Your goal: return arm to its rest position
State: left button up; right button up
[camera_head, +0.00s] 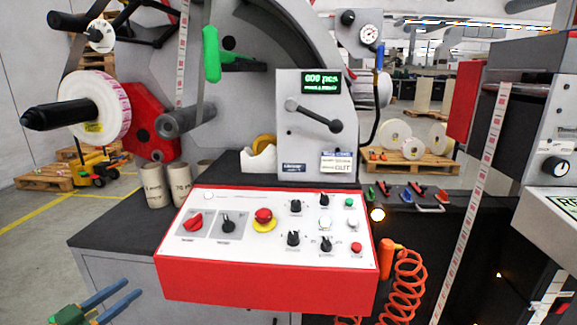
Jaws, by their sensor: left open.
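My left gripper (134,288) shows at the bottom left, with two blue fingers parallel and apart. It is open and empty, low in front of the grey cabinet (105,262) and left of the red and white control panel (265,285). On the rewinder, a lever with a green handle (211,54) stands upright at the top centre. A grey lever with a dark knob (313,115) slants down to the right on the grey display box (318,160). My left gripper is well apart from both levers.
A label roll (98,108) sits on a black spindle at the left. An orange coiled hose (405,283) hangs right of the panel. A label strip (480,190) runs down at the right.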

pick_arm(q)
jog(key=s+d+f+n+g+y, duration=0.15)
jog(key=s+f, duration=0.25)
jog(key=f, duration=0.6)
jog(key=s+d+f+n+g+y, duration=0.1)
jog(key=s+d+f+g+y, duration=0.3)
jog(key=f, duration=0.7)
jog(key=s+a+f+n+y, duration=0.15)
jog(key=s+f, duration=0.35)
jog(key=f, duration=0.5)
jog(key=s+d+f+g, duration=0.3)
jog(key=s+d+f, duration=0.15)
jog(key=s, duration=0.55)
jog(key=s+d+f+g, duration=0.3)
jog(key=s+d+f, duration=0.15)
jog(key=s, duration=0.55)
jog(key=s+d+f+g, duration=0.4)
jog(key=s+d, duration=0.1)
jog(key=s, duration=0.5)
notch_tip(320, 180, up, 14)
jog(key=p, duration=1.3)
jog(key=shift+w+a+t+p, duration=0.3)
jog(key=shift+a+t+p, duration=0.05)
jog(key=shift+a+p, duration=0.05)
jog(key=shift+f, duration=0.1)
